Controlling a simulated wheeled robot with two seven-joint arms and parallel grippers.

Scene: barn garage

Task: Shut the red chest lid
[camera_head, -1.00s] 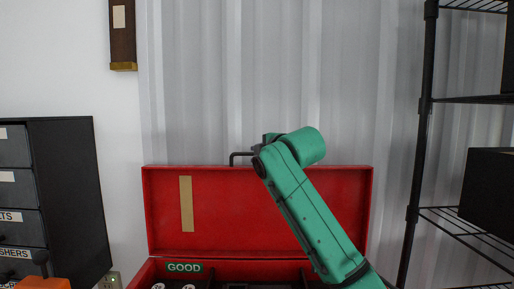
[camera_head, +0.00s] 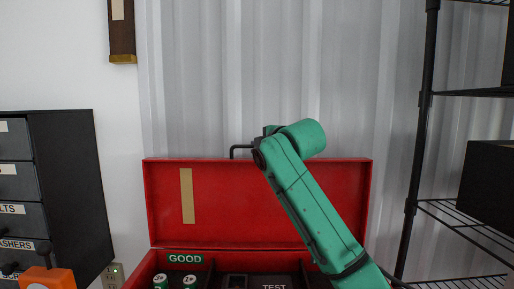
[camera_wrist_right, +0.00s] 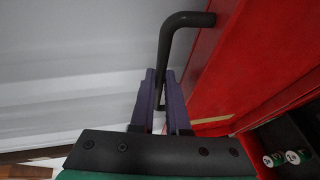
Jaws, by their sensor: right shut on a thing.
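The red chest (camera_head: 137,272) stands in the lower middle of the head view. Its red lid (camera_head: 225,210) is open and upright, with a tan strip on its inner face. A black handle (camera_head: 236,150) sticks up at the lid's top edge. In the right wrist view, the purple fingers of my right gripper (camera_wrist_right: 161,92) are shut on the black handle (camera_wrist_right: 178,22), with the red lid (camera_wrist_right: 245,65) just to the right. In the head view my green right arm covers part of the lid, and the fingertips are hidden. My left gripper is not in view.
A black wire shelf (camera_head: 420,150) stands at right. A corrugated wall is behind.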

